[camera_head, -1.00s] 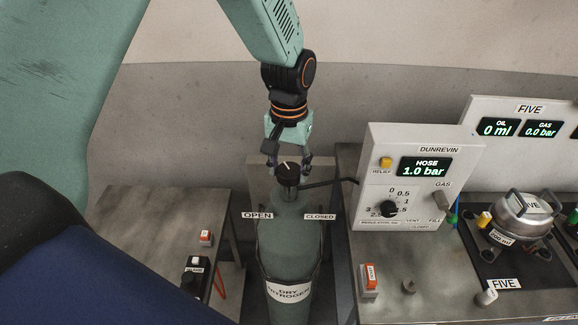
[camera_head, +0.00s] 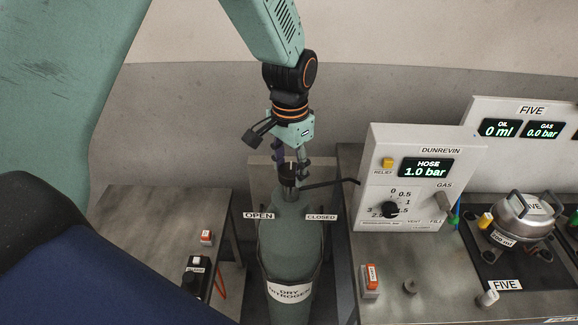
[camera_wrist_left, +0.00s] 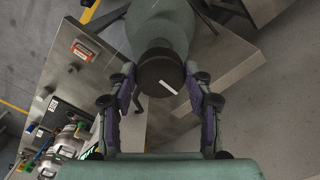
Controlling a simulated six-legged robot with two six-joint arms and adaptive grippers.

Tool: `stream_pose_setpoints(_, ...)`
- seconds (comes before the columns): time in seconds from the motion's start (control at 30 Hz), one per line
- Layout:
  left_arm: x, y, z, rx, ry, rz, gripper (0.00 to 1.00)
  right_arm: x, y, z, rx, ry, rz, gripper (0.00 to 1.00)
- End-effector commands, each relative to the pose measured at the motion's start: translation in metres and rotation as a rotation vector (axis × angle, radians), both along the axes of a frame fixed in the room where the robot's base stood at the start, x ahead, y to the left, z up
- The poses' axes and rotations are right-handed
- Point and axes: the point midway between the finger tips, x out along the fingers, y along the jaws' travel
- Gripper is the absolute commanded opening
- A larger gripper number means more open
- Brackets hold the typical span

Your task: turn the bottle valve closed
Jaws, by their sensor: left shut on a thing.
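The bottle valve is a dark round knob (camera_head: 287,182) with a white line on top, on the neck of the green bottle (camera_head: 288,246) labelled DRY NITROGEN. OPEN (camera_head: 258,216) and CLOSED (camera_head: 321,217) signs sit left and right of the bottle's neck. My left gripper (camera_head: 291,166) points down from above and is shut on the knob. In the left wrist view its fingers (camera_wrist_left: 160,80) stand on both sides of the knob (camera_wrist_left: 158,68), and the white line shows slanted. In the head view the line looks about upright. My right gripper is not in view.
A panel (camera_head: 385,150) reading HOSE 1.0 bar stands right of the bottle, with a thin pipe running from the valve towards it. A grey table (camera_head: 160,215) with small switches is on the left. A silver compressor (camera_head: 522,215) sits on the right bench.

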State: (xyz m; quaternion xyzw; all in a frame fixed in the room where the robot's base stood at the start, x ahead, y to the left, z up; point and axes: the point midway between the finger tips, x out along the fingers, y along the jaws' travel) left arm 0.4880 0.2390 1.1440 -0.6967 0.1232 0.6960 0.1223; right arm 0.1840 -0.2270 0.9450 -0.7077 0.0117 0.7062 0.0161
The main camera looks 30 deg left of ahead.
Motion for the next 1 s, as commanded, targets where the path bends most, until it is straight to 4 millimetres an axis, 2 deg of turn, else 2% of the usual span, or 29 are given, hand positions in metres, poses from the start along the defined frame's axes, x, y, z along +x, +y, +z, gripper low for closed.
stream_pose_setpoints(0.3, 0.0041, -0.0001, 0.0017, 0.001, -0.013, -0.002, 0.20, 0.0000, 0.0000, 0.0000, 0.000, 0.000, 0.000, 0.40)
stream_pose_setpoints(0.33, 0.0041, -0.0001, 0.0017, 0.001, -0.013, -0.002, 0.53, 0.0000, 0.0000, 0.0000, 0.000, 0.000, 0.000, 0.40)
stream_pose_setpoints(0.6, 0.0019, -0.0001, 0.0008, 0.001, -0.007, -0.002, 0.74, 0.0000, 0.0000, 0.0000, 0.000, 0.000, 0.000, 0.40)
stream_pose_setpoints(0.87, 0.0009, 0.0000, 0.0005, 0.000, -0.003, -0.002, 0.74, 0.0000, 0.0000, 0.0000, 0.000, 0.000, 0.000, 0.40)
stream_pose_setpoints(1.0, 0.0015, 0.0000, 0.0087, 0.000, -0.005, -0.001, 0.74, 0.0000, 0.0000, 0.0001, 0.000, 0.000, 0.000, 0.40)
